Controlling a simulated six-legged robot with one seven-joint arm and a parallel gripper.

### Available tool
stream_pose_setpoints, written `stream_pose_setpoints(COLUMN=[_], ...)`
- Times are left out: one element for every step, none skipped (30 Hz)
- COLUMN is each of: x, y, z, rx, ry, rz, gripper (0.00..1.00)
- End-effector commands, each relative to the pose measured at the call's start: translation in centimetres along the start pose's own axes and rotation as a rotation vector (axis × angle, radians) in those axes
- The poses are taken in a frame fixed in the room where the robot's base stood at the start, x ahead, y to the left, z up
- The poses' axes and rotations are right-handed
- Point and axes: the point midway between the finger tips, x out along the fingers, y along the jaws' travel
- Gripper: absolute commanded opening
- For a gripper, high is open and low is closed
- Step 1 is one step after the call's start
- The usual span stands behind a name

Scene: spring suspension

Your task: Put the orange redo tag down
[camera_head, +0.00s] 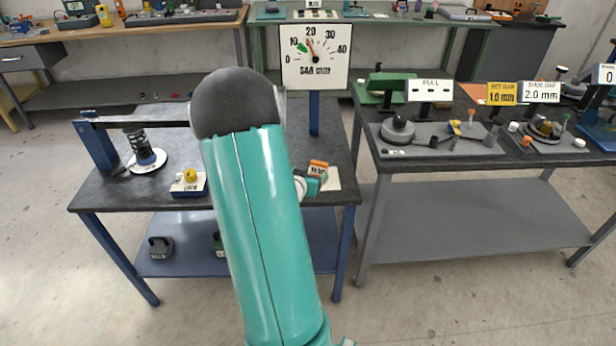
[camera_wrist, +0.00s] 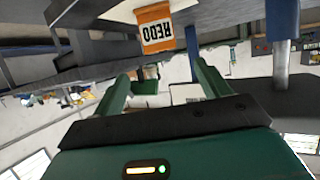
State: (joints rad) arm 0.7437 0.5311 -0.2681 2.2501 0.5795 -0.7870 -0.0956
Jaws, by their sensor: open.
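The orange redo tag (camera_head: 318,168) is a small orange and white block marked REDO at the right front of the dark bench top, by a white patch (camera_head: 334,181). In the wrist view the tag (camera_wrist: 155,32) appears upside down beyond my fingertips, at the edge of the white patch (camera_wrist: 122,12). My gripper (camera_wrist: 158,78) is open, with its two green fingers wide apart and nothing between them. In the head view my gripper (camera_head: 314,185) is small beside the tag, partly hidden by my arm; whether they touch cannot be told there.
A gap gauge sign (camera_head: 316,56) stands on a blue post (camera_head: 314,113) behind the tag. A spring rig (camera_head: 138,148) and a yellow-knobbed block (camera_head: 190,181) sit at the bench's left. Another bench (camera_head: 480,158) with fixtures stands to the right.

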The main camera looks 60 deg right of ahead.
Motion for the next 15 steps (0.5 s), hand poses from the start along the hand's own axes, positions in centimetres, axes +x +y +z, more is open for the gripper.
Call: stream_pose_setpoints(x=[0.0,0.0,0.1,0.1,0.2,0.2,0.2,0.2,0.3,0.3,0.3,0.3,0.2,0.1,-0.3], y=[0.0,0.0,0.0,0.0,0.0,0.0,0.0,0.0,0.0,0.0,0.0,0.0,-0.2,-0.5,-1.1], z=[-0.1,-0.2,-0.2,-0.2,-0.3,-0.3,-0.3,-0.3,-0.3,-0.3,-0.3,-0.4,-0.4,-0.5,-0.7], rx=[0.0,0.0,0.0,0.0,0.0,0.0,0.0,0.0,0.0,0.0,0.0,0.0,0.0,0.001,0.002], ry=[0.001,0.001,0.0,0.0,0.0,0.0,0.0,0.0,0.0,0.0,0.0,0.0,-0.001,-0.004,-0.01], rz=[0.0,0.0,0.0,0.0,0.0,0.0,-0.001,-0.001,0.0,0.0,0.0,-0.001,-0.005,-0.012,-0.028], gripper=[0.76,0.76,0.76,0.76,0.76,0.76,0.76,0.76,0.76,0.76,0.76,0.76,0.76,0.76,0.76])
